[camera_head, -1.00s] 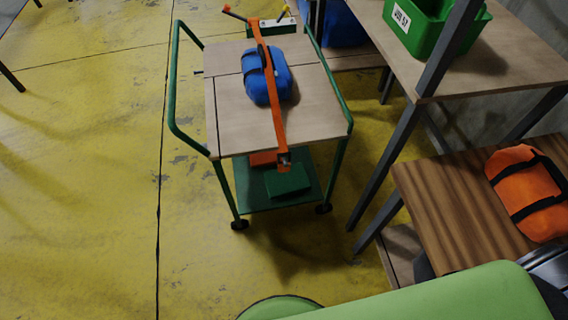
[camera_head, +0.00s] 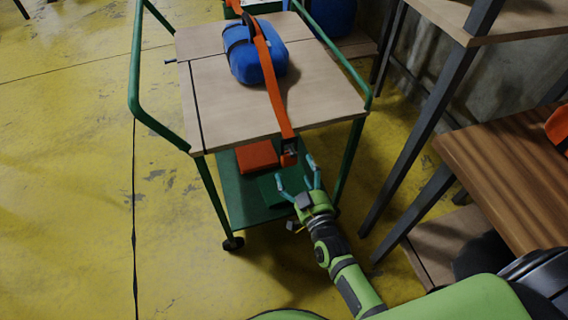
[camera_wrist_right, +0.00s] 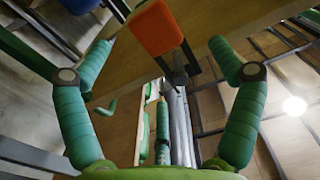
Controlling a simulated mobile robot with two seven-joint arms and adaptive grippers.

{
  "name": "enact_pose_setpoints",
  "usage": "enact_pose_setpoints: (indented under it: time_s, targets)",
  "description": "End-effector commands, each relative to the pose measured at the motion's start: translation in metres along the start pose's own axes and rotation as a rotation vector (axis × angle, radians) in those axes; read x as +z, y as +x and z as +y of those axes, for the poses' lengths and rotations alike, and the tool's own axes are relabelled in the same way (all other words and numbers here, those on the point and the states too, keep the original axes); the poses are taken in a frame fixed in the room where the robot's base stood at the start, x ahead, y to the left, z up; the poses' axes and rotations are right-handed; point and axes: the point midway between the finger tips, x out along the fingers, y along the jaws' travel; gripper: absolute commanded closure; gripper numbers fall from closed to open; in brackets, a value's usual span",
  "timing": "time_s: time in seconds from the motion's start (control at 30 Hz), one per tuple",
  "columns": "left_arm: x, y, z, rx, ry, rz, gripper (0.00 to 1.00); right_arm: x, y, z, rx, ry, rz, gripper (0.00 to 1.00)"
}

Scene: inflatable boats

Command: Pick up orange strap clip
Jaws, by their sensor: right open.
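The orange strap clip (camera_head: 289,156) hangs at the end of an orange strap (camera_head: 267,70) over the front edge of the cart top (camera_head: 230,110). The strap runs over a blue bundle (camera_head: 257,60) on the cart. My right gripper (camera_head: 297,171) is open and empty just below and in front of the clip. In the right wrist view, the orange clip (camera_wrist_right: 157,27) shows beyond and between the spread green fingers of the right gripper (camera_wrist_right: 160,52), not clasped. My left gripper is not in view.
The green cart's lower shelf (camera_head: 236,195) holds an orange box (camera_head: 257,156) and a green box behind my gripper. A wooden bench (camera_head: 500,170) and a dark-legged table (camera_head: 490,30) stand close on the right. The yellow floor (camera_head: 70,180) at left is clear.

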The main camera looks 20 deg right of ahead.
Motion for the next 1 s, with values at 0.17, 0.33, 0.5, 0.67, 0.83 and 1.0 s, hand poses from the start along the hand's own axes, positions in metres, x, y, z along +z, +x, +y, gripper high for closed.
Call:
enact_pose_setpoints:
  time_s: [0.17, 0.33, 0.5, 0.67, 0.83, 1.0]
  targets:
    - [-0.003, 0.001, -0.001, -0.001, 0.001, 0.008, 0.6, -0.004, 0.018, 0.001, 0.003, 0.001, 0.009, 0.08]
    - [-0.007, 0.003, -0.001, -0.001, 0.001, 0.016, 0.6, -0.004, 0.041, 0.003, 0.002, -0.001, 0.009, 0.08]
    - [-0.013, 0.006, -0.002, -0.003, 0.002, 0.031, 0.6, -0.003, 0.064, 0.004, 0.001, 0.001, 0.005, 0.08]
    - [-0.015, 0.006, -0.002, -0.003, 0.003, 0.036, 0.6, -0.003, 0.07, 0.004, 0.001, 0.001, 0.003, 0.08]
    - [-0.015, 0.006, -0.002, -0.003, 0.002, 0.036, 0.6, -0.003, 0.069, 0.004, 0.001, 0.001, 0.003, 0.16]
    - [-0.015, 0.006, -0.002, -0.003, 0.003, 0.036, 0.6, -0.003, 0.069, 0.004, 0.001, 0.0, 0.004, 0.72]
